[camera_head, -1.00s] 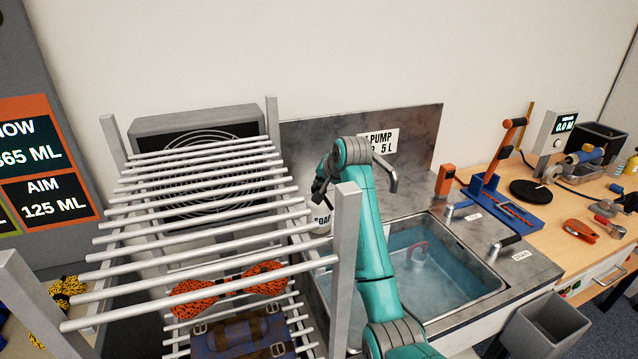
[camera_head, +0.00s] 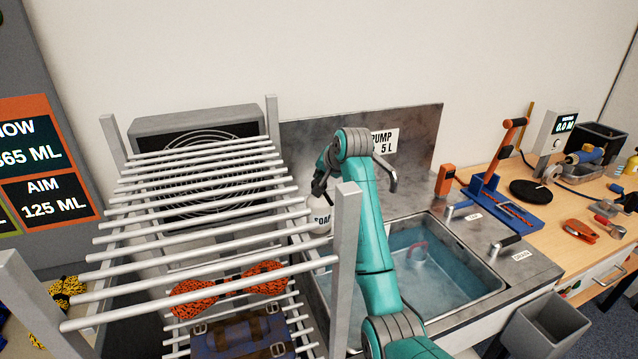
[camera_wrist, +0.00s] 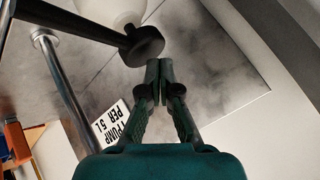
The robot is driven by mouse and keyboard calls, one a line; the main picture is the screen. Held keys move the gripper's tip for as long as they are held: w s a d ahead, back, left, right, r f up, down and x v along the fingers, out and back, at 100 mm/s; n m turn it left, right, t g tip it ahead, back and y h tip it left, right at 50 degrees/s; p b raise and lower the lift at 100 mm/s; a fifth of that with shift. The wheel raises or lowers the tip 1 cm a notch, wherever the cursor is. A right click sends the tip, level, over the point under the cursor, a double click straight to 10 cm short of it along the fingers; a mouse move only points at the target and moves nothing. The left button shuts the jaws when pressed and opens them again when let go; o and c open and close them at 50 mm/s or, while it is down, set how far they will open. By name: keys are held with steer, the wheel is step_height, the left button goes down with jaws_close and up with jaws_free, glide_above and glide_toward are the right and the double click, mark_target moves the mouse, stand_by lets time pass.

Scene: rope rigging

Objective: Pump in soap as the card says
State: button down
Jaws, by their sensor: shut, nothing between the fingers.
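The white soap bottle (camera_head: 320,218) stands behind the sink's left side, partly hidden by the rack and my arm. In the wrist view its white body (camera_wrist: 110,10) and dark pump head (camera_wrist: 143,46) show at the top. My gripper (camera_head: 318,188) is shut and empty, above the bottle; in the wrist view its fingertips (camera_wrist: 159,66) are close to the pump head's end. I cannot tell whether they touch. The card (camera_head: 384,142) on the splashback is partly covered by my arm; in the wrist view it (camera_wrist: 112,130) reads "1 PUMP PER 5 L". The sink basin (camera_head: 478,298) holds water.
A barred metal rack (camera_head: 345,260) stands close at the left of my arm. The tap spout (camera_head: 390,178) is just right of my wrist. A board (camera_head: 45,208) at left shows "AIM 125 ML". A wooden bench (camera_head: 560,235) with tools lies right.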

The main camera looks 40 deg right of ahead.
steer(key=shift+r, duration=0.4)
steer(key=shift+r, duration=2.45)
step_height(320, 180, up, 4)
steer(key=shift+f, duration=0.1)
stand_by(0.4)
steer(key=shift+f, duration=4.4)
steer(key=shift+f, duration=0.1)
